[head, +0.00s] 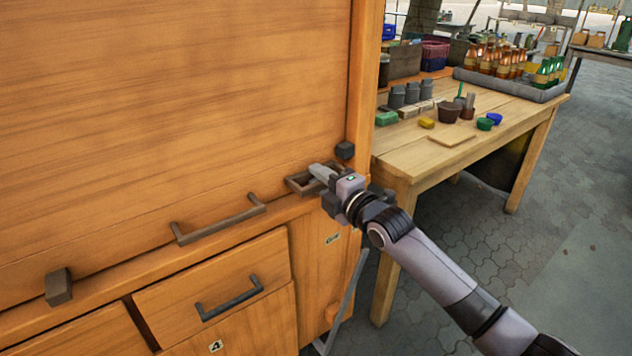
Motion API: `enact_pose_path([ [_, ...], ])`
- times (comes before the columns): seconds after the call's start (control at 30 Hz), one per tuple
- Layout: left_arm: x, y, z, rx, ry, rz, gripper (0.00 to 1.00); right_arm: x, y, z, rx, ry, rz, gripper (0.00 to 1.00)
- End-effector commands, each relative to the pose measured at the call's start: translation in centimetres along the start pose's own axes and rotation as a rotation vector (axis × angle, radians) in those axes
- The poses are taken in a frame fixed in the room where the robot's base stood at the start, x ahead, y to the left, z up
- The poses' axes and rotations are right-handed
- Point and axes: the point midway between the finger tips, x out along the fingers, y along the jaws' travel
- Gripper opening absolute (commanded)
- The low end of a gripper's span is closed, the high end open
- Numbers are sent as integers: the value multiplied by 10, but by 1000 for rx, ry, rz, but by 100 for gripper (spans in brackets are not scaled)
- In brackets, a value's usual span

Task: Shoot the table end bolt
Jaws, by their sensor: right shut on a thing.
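The table end bolt (300,185) is a dark, frame-like metal fitting on the wooden cabinet front, near its right edge on the side of the workbench. My right gripper (320,172) reaches in from the right and is shut on the bolt. Its fingers hide part of the fitting, so I cannot tell how far the bolt is slid. My left gripper is out of view.
The cabinet's large wooden panel (170,90) has a bar handle (220,222) and dark blocks at lower left (58,287) and right (345,150). A drawer (215,285) sits below. The workbench (420,155) holds pots and bottles. Paved floor (480,235) is clear at right.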

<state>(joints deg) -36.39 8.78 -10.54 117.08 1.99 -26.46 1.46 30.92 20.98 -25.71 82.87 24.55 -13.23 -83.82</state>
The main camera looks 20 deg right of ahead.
Motion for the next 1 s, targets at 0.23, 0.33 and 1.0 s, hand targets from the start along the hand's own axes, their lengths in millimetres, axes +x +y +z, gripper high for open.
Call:
enact_pose_path([
  [0.23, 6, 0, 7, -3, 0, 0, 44, 0, 0, 32, -7, -3, 0, 0],
  [0.33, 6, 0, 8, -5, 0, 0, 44, 0, 0, 39, -4, -3, 0, 0],
  [1.0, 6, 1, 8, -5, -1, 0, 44, 0, 0, 41, -1, -4, -1, 44],
])
